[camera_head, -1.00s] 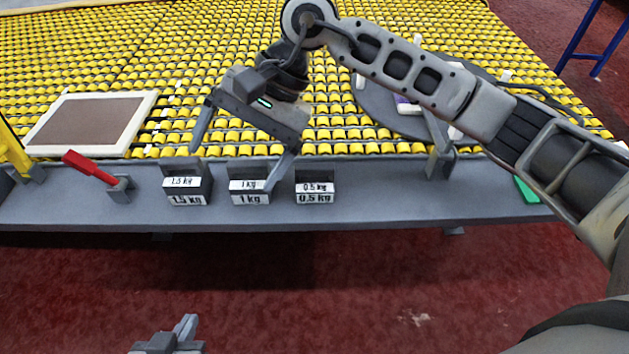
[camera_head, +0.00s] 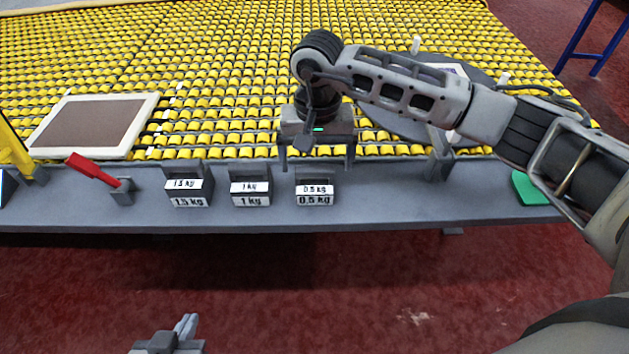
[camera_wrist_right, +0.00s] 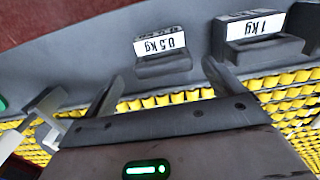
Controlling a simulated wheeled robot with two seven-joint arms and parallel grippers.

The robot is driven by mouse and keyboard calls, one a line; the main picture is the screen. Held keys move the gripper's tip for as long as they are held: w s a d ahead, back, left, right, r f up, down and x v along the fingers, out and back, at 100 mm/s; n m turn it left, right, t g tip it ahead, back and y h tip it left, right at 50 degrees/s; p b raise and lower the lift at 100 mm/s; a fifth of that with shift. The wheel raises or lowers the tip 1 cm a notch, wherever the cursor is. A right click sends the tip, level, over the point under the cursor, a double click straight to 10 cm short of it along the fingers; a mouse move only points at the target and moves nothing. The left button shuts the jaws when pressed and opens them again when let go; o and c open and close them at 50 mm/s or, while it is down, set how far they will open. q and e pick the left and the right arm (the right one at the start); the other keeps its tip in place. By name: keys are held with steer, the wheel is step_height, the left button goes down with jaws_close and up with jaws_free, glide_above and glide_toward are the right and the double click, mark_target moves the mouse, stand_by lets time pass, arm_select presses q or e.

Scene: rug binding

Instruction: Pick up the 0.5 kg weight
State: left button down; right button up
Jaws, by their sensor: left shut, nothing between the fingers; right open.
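The 0.5 kg weight (camera_head: 315,190) is a dark grey block with white labels, standing on the grey front ledge of the roller table. It also shows in the right wrist view (camera_wrist_right: 161,52), upside down, beyond and between the fingers. My right gripper (camera_head: 317,166) is open and empty, just above and behind this weight, its fingers pointing down to either side of it. In the right wrist view the gripper (camera_wrist_right: 165,80) is apart from the weight. My left gripper (camera_head: 185,325) is low at the bottom edge, shut and empty, in front of the table over the red floor.
The 1 kg weight (camera_head: 250,188) and the 1.5 kg weight (camera_head: 188,189) stand in a row to the left. A red lever (camera_head: 92,168) is further left. A grey bracket (camera_head: 438,160) and a green pad (camera_head: 528,188) are to the right. Yellow rollers (camera_head: 230,60) lie behind.

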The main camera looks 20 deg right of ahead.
mark_target(314, 168)
steer(key=shift+a+f+p, duration=0.2)
steer(key=shift+f+p, duration=0.45)
steer(key=shift+f, duration=2)
steer(key=shift+r, duration=0.1)
steer(key=c, duration=1.4)
